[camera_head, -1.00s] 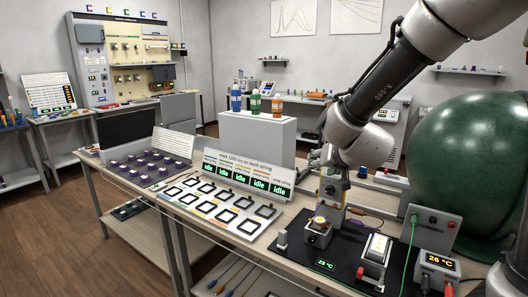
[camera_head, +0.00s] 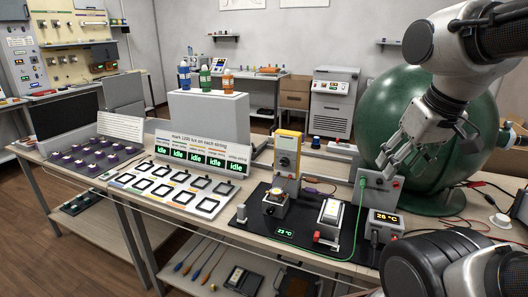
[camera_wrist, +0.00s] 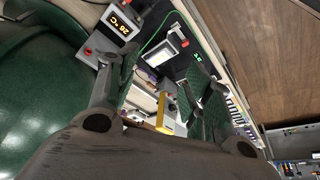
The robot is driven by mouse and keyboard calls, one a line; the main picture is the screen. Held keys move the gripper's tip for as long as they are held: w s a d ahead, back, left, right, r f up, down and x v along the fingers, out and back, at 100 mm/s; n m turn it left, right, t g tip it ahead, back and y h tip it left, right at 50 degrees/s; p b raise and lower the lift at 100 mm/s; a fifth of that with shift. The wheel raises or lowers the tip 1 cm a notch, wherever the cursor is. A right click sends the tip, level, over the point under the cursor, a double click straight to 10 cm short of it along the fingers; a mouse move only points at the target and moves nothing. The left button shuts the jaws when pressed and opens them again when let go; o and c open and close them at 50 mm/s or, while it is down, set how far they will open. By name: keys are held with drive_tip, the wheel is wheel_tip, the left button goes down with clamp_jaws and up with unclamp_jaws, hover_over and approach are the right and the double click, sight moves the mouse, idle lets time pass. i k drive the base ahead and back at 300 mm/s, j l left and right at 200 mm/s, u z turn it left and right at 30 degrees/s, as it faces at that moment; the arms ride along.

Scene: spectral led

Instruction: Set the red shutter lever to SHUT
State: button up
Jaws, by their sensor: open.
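A small red lever-like part (camera_head: 318,237) sits at the front left of a white-and-grey box (camera_head: 331,215) on the black mat. I take it as the shutter lever; its setting and any label are too small to read. In the wrist view a red part (camera_wrist: 185,43) shows beside the box's bright panel (camera_wrist: 170,48). My gripper (camera_head: 390,158) is open and empty, above and right of the box, in front of the green sphere. In the wrist view my gripper (camera_wrist: 165,98) has its fingers spread, with the bench between and beyond them.
The green sphere (camera_head: 385,100) stands close behind my gripper.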

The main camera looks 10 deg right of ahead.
sight(482, 183)
drive_tip(key=z, duration=1.55)
